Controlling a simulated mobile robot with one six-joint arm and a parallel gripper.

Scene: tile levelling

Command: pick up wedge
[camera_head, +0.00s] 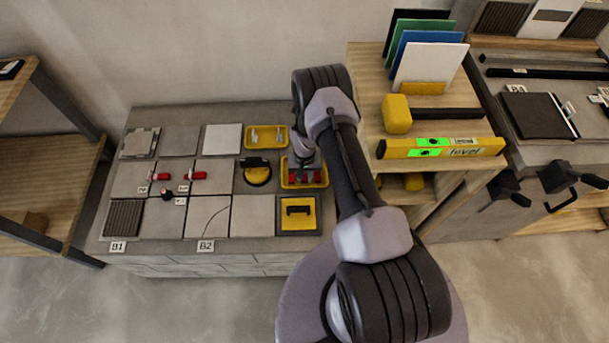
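Red wedges lie in a yellow tray (290,185) at the right end of the grey tiled bench; red shows on both sides of my gripper (305,174). My gripper points down at this tray, and its fingers are small and dark, so I cannot tell whether they are open or touch a wedge. The arm hides part of the tray. Two more red wedges, one on the left (161,177) and one on the right (198,175), lie on the tiles at the left, each by a small white label.
A second yellow tray (256,146) with small pale pieces is just behind. A round yellow-and-black tool (257,173) stands to the left, and a yellow block with a black handle (298,212) is in front. A yellow level (440,148) and mallet (398,114) lie on the right shelf.

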